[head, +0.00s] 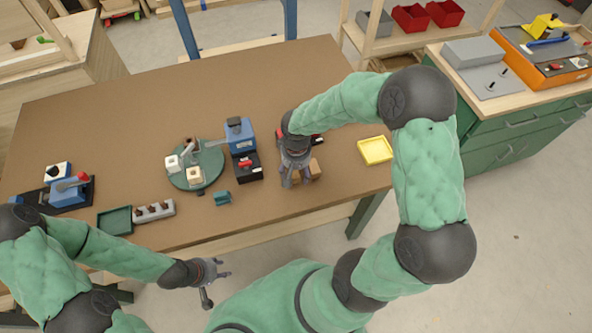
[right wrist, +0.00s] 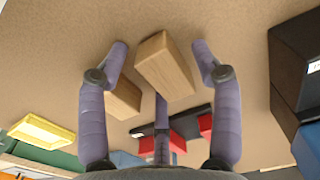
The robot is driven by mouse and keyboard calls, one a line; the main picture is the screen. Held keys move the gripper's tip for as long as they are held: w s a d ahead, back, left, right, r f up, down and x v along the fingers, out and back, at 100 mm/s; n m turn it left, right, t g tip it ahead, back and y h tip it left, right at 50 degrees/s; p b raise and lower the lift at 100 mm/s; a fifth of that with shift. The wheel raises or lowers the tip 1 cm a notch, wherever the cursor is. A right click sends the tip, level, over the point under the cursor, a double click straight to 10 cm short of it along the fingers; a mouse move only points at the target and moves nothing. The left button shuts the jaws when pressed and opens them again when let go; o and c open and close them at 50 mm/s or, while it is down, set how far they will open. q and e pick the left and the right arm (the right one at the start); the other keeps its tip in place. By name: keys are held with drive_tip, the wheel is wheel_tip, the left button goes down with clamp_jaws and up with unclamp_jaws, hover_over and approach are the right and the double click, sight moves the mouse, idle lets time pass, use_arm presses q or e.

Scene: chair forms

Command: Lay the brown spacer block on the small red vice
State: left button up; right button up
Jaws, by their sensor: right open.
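Two light brown wooden blocks lie on the table under my right gripper (head: 296,181); I cannot tell from looks which is the spacer. In the right wrist view one block (right wrist: 165,66) is between the spread fingertips of my right gripper (right wrist: 161,52), with a gap on each side. The other block (right wrist: 123,99) is beside it, partly behind the left finger. The small red vice (right wrist: 190,134), with dark parts, is partly hidden by the gripper; its edge shows beside the right wrist in the head view (head: 319,138). My left gripper (head: 218,285) is open and empty, off the table's front edge.
A green round plate (head: 208,165) with white parts is farther left. A yellow tray (head: 375,150) lies right. The table's back left is bare.

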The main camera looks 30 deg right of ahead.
drive_tip(key=shift+r, duration=0.1)
drive_tip(key=shift+r, duration=0.25)
wheel_tip(320, 180, up, 12)
drive_tip(key=p, duration=0.3)
drive_tip(key=shift+f+p, duration=0.2)
drive_tip(key=shift+p, duration=0.15)
